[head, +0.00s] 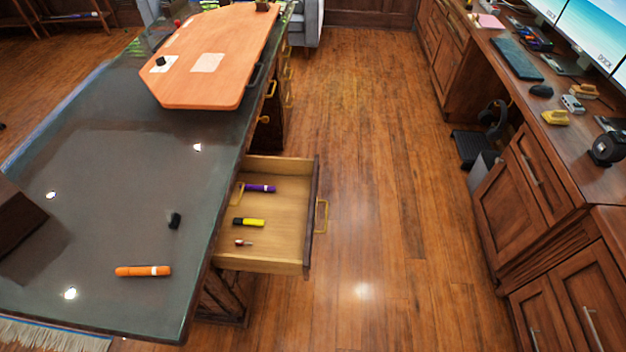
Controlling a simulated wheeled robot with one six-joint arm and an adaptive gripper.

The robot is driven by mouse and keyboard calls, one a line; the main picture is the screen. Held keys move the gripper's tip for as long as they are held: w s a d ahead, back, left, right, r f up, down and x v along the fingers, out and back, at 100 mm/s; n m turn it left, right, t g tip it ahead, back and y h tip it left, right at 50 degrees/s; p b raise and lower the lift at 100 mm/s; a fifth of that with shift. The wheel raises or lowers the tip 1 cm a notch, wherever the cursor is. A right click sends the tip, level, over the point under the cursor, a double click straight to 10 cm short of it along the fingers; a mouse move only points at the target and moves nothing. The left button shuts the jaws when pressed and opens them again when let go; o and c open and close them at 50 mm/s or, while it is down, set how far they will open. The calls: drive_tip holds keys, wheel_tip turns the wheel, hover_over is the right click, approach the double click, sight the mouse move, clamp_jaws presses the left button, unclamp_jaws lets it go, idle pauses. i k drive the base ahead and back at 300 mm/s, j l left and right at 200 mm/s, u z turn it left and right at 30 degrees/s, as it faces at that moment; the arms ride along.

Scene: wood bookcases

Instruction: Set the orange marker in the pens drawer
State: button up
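The orange marker (143,271) lies flat on the dark glass-topped desk (110,210), near its front right corner. An open wooden drawer (284,264) juts out from the desk's right side, just right of the marker and lower than the top. Inside it lie a purple marker (261,188), a yellow highlighter (248,222) and a small pen-like item (243,242). My gripper is not in view.
A small black object (174,220) stands on the desk behind the orange marker. An orange board (225,60) covers the desk's far end. Clear wood floor (390,200) separates the desk from a cluttered counter (560,140) at right.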

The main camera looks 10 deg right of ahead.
sight(282, 207)
drive_tip(key=i+z, duration=0.15)
drive_tip(key=z, duration=0.2)
drive_tip(key=i+l+z, duration=0.1)
drive_tip(key=z, duration=0.2)
drive_tip(key=i, duration=3.65)
drive_tip(key=i+u, duration=0.15)
drive_tip(key=i, duration=0.6)
drive_tip(key=i+l+u, duration=0.2)
drive_tip(key=i, duration=0.5)
drive_tip(key=u, duration=4.75)
drive_tip(key=i+j+z, duration=0.3)
drive_tip(key=i, duration=0.25)
